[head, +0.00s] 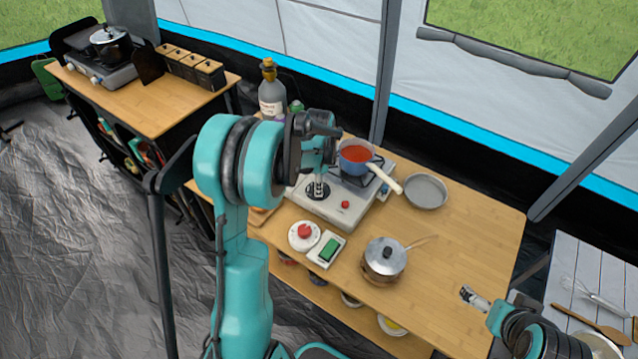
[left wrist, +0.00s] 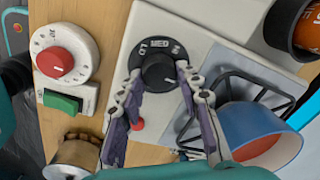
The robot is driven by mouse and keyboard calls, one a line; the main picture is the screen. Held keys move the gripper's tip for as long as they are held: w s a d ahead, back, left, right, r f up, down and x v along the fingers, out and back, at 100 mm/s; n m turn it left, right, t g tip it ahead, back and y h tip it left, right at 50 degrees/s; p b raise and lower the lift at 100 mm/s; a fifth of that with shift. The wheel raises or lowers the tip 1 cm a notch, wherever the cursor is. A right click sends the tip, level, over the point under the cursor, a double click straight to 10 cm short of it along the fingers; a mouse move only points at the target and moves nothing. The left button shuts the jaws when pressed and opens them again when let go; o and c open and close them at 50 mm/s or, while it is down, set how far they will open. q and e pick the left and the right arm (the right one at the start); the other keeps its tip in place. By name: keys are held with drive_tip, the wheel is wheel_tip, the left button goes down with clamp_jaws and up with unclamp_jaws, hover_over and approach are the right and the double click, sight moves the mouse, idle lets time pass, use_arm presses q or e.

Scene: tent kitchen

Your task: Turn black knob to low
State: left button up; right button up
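The black knob (left wrist: 158,71) sits on the light stove (head: 338,212), inside a dark dial ring with LO, MED and HI marks. In the left wrist view, MED is at the top of the ring. My left gripper (left wrist: 159,76) is open, pointing down at the knob with one fingertip on each side. I cannot tell whether the fingertips touch it. In the head view, my left gripper (head: 318,187) is over the stove's front left and partly hides the knob. My right gripper (head: 474,297) is over the table's right edge, away from the stove; its opening is too small to judge.
A blue pot (head: 357,155) with red contents stands on the burner. A red dial (head: 304,233) and a green-topped device (head: 327,249) lie in front of the stove. A lidded pot (head: 384,260) and a grey pan (head: 426,191) stand to the right. A bottle (head: 271,95) stands behind.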

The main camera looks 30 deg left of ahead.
use_arm(q)
drive_tip(key=shift+n, duration=0.4)
drive_tip(key=n, duration=0.6)
drive_tip(key=shift+w+n, duration=0.1)
drive_tip(key=shift+n, duration=0.2)
drive_tip(key=n, duration=0.3)
drive_tip(key=shift+n+g, duration=0.3)
drive_tip(key=n, duration=0.3)
drive_tip(key=shift+a+n, duration=0.1)
drive_tip(key=shift+n, duration=0.3)
drive_tip(key=n, duration=0.7)
drive_tip(key=shift+a, duration=0.1)
drive_tip(key=n, duration=0.4)
drive_tip(key=shift+a+n+g, duration=0.1)
drive_tip(key=shift+n+g, duration=0.2)
drive_tip(key=shift+n, duration=1.7)
